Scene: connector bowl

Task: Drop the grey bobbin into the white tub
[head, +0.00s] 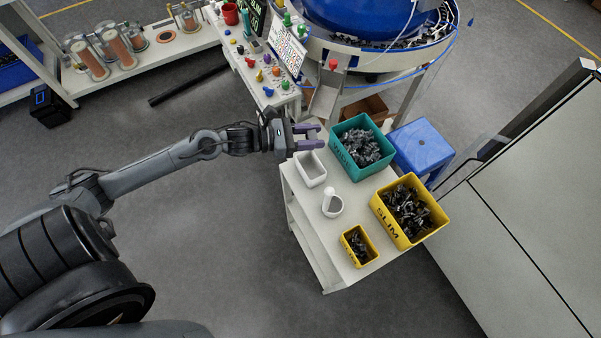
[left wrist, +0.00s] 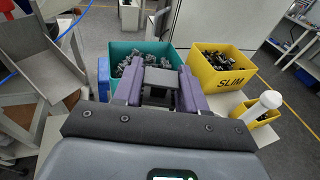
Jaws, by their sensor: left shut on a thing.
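My left gripper (head: 310,136) has purple fingers and is shut on the grey bobbin (left wrist: 160,90), which shows between the fingertips in the left wrist view. In the head view the bobbin is too small to make out clearly. The white tub (head: 311,180) is a small rectangular open container at the table's back left corner; it looks empty. The gripper appears just beyond it in the head view, above table height and left of the teal bin. The tub is not visible in the left wrist view. My right gripper is not in view.
A teal bin (head: 336,134) and a yellow bin (head: 379,213) hold dark parts, as does a small yellow bin (head: 371,254). A blue stool (head: 421,143) is behind the table (head: 325,254).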

